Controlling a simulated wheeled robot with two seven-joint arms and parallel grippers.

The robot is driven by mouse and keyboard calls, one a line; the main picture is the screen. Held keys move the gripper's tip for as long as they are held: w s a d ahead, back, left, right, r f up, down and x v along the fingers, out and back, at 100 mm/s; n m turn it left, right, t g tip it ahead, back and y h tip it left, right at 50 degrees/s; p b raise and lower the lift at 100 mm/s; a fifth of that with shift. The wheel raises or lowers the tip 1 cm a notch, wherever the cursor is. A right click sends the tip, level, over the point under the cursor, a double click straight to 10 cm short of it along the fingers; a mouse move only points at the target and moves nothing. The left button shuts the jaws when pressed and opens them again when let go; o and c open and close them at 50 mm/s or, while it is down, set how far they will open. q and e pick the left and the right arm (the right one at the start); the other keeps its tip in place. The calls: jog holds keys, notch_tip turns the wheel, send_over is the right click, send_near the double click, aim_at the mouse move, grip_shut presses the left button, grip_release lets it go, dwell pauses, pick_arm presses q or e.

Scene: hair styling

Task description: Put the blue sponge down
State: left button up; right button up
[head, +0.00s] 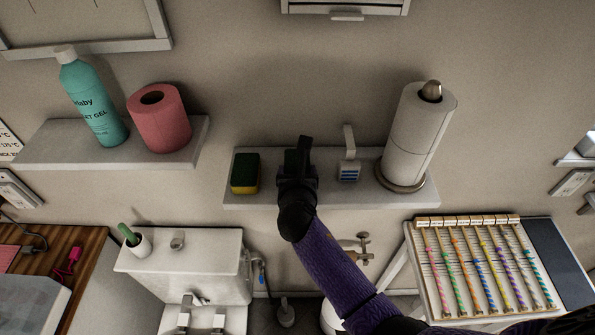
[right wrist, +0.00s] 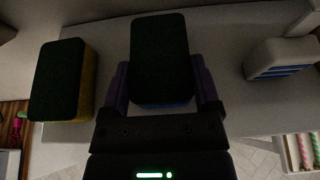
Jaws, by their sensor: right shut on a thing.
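The blue sponge (right wrist: 160,55) is between the fingers of my right gripper (right wrist: 160,88) in the right wrist view. Its dark scouring side faces the camera, and a strip of blue shows at its lower edge. In the head view my right gripper (head: 298,165) is over the middle of the right wall shelf (head: 325,196), shut on the sponge, which is mostly hidden behind it. I cannot tell whether the sponge touches the shelf. My left gripper is not in view.
A yellow and green sponge (head: 245,173) stands on the shelf to the left. A blue and white brush (head: 349,168) and a paper roll on a holder (head: 415,135) stand to the right. A toilet tank (head: 185,268) and a rack of colored rods (head: 480,265) are below.

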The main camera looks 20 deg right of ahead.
jog(key=o, duration=1)
jog(key=shift+w+f, duration=0.1)
jog(key=shift+r, duration=0.3)
jog(key=p+v, duration=0.2)
jog(key=v, duration=1)
jog(key=s+f+m+g+y, duration=0.1)
jog(key=s+f+m+g, duration=0.3)
jog(key=f, duration=0.7)
jog(key=s+f+m+g+y, duration=0.2)
jog(key=s+f+m, duration=0.35)
jog(key=f, duration=0.55)
jog(key=s+d+f+m+g, duration=0.3)
jog(key=s+f+m, duration=0.3)
jog(key=s+m, duration=0.4)
jog(key=s+d+f+m+g, duration=0.2)
jog(key=s+d+f+m, duration=0.2)
jog(key=s+m, duration=0.7)
notch_tip(320, 180, down, 2)
jog(key=shift+s+f+g+y, duration=0.2)
jog(key=shift+s+g+y, duration=0.1)
jog(key=shift+s+g, duration=0.1)
